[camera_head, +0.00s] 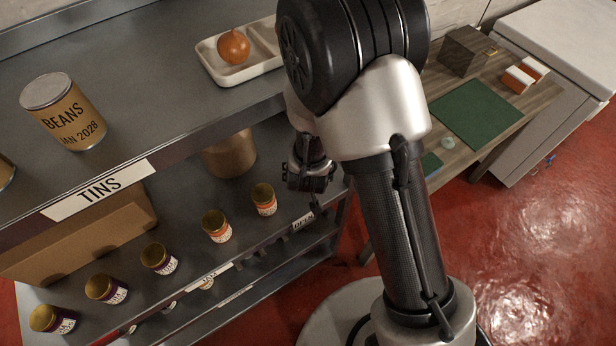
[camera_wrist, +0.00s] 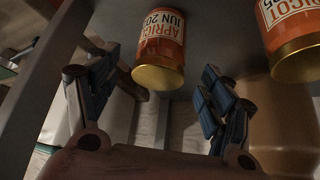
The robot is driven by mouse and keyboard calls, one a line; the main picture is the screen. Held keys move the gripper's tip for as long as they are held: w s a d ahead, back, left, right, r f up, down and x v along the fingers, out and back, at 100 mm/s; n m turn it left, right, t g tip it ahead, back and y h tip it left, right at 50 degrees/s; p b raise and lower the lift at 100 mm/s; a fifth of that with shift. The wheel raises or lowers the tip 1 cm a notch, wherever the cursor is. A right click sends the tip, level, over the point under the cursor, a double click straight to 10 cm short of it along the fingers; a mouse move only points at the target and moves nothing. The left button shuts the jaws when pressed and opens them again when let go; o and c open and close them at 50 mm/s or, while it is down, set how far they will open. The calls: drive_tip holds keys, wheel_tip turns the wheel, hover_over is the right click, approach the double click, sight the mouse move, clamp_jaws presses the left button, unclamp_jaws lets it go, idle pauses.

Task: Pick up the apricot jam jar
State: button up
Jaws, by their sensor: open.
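Two apricot jam jars with gold lids and orange-and-white labels stand on the middle shelf. One jar (camera_head: 264,199) is on the right, nearer my gripper (camera_head: 311,182), and the other jar (camera_head: 216,226) is to its left. The wrist view is upside down. There the nearer jar (camera_wrist: 160,45), labelled apricot, appears between the two spread fingers of my gripper (camera_wrist: 157,78), and the second jar (camera_wrist: 292,40) is at the upper right. My gripper is open and empty. I cannot tell how far the nearer jar is from the fingers.
Several purple-labelled jars (camera_head: 107,289) stand further left on the shelf. A brown cylindrical container (camera_head: 229,153) is behind the apricot jars. The upper shelf (camera_head: 160,103) overhangs them, carrying a beans tin (camera_head: 63,110) and a white tray (camera_head: 205,51) with an onion. A shelf post borders my gripper's right.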

drive_tip(key=b+x, duration=0.1)
drive_tip(key=x, duration=0.3)
drive_tip(key=shift+w+f+b, duration=0.15)
drive_tip(key=shift+f+b, duration=0.2)
drive_tip(key=shift+r, duration=0.1)
drive_tip(key=c, duration=1.4)
